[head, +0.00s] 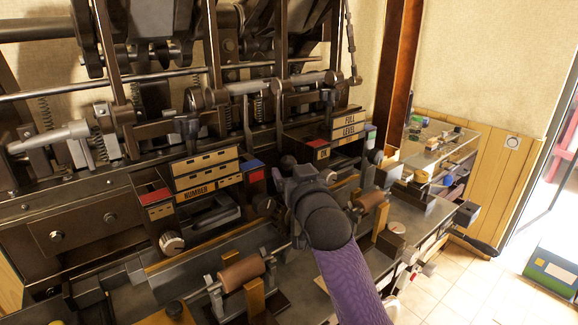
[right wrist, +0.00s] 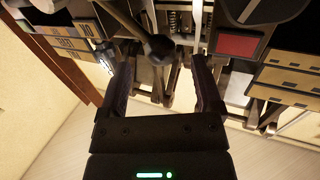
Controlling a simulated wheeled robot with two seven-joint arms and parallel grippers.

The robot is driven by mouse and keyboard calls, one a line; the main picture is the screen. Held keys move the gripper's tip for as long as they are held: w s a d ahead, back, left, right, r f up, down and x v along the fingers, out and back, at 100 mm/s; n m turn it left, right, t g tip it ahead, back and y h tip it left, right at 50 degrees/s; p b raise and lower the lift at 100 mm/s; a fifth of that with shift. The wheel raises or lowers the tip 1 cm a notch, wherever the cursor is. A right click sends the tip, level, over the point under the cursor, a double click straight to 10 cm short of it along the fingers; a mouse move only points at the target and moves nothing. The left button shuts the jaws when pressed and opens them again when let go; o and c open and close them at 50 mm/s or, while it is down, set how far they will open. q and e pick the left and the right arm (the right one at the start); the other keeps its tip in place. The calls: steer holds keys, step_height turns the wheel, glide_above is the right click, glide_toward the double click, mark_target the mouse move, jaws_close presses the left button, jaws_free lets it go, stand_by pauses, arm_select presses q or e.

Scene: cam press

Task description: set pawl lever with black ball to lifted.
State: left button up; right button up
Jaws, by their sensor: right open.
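The lever with the black ball (right wrist: 160,47) shows in the right wrist view, its dark rod running up and left from the ball. The ball lies between the fingertips of my right gripper (right wrist: 160,62), with a gap on each side. I cannot tell how far it reaches in between the fingers. In the head view my right gripper (head: 296,178) is at the machine's front, right of the NUMBER panel, and a dark ball (head: 288,162) shows at its far edge. The gripper and wrist hide part of the lever there. My left gripper is out of view.
The NUMBER panel (head: 208,172) with red and blue blocks is left of my gripper. The FULL/LEVEL sign (head: 349,125) is behind it to the right. Brown rollers (head: 242,272) and a white-faced knob (head: 172,243) stand in front. Open floor (head: 470,285) lies at the right.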

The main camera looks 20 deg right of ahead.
mark_target(291, 168)
steer(key=shift+w, duration=1.7)
jaws_close()
